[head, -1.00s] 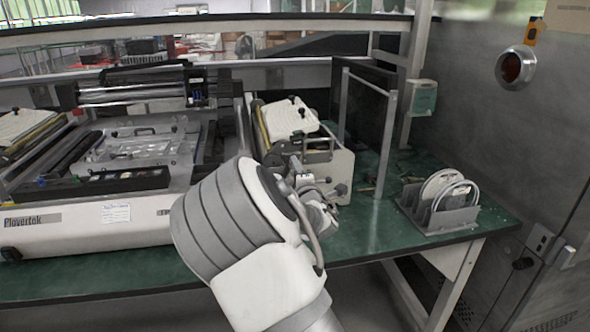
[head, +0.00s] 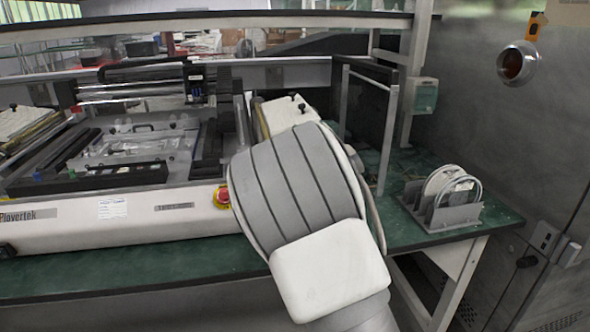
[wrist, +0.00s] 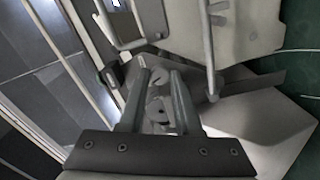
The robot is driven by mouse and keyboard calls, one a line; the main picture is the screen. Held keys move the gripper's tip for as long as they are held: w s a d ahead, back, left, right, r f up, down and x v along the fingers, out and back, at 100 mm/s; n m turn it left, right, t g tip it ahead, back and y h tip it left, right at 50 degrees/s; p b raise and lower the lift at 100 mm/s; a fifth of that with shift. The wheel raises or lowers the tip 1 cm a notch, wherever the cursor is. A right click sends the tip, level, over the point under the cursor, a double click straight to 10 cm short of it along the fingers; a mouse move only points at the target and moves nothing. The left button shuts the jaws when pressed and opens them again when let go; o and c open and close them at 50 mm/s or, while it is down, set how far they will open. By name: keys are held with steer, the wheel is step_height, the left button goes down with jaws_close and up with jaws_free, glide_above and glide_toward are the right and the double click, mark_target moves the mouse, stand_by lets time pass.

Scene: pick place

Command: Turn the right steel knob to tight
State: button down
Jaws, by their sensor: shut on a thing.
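In the wrist view, my gripper (wrist: 159,70) reaches in toward the machine's side with its two grey fingers close together. They are shut on a small grey metal part between the tips, which appears to be the steel knob (wrist: 157,77). The fingers cover much of it, so its turn position cannot be read.
The machine (head: 135,230) stands on the green table (head: 160,276), with a red button (head: 221,197) beside my arm. A metal rack (head: 455,217) holding white discs stands to the right.

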steer(key=shift+m+b, duration=0.4)
steer(key=shift+m, duration=0.2)
steer(key=c, duration=0.6)
jaws_free()
steer(key=p+v, duration=0.2)
steer(key=v, duration=1.5)
steer(key=shift+s+r, duration=0.1)
steer(key=shift+s, duration=0.1)
